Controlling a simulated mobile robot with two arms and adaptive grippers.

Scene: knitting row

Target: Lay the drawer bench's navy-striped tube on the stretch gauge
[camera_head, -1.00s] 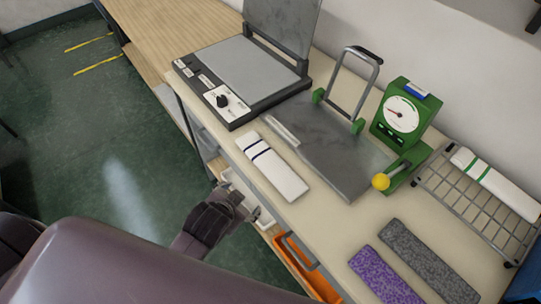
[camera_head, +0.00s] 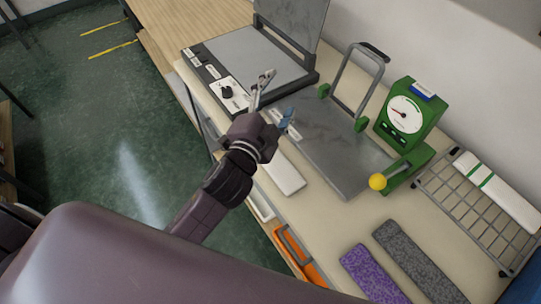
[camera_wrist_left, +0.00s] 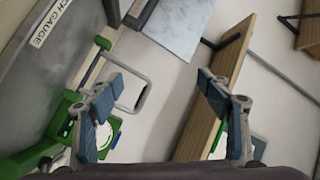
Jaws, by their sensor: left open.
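The navy-striped white tube (camera_head: 286,175) lies on the bench top in the head view, in front of the stretch gauge. My left forearm and gripper hide its striped end. The stretch gauge is a grey metal plate (camera_head: 345,165) with a green-footed handle frame and a green dial (camera_head: 405,113); part of its plate and lettering show in the wrist view (camera_wrist_left: 45,75). My left gripper (camera_head: 275,103) is open and empty, raised above the bench by the plate's left end. Its spread fingers (camera_wrist_left: 160,92) show nothing between them but background. My right gripper is not in view.
A press with a raised lid (camera_head: 240,75) stands left of the gauge. A wire rack (camera_head: 470,208) at the right holds a green-striped tube (camera_head: 498,190). Purple (camera_head: 373,272) and grey (camera_head: 416,257) strips lie at the front. An orange drawer (camera_head: 300,258) stands open below the bench edge.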

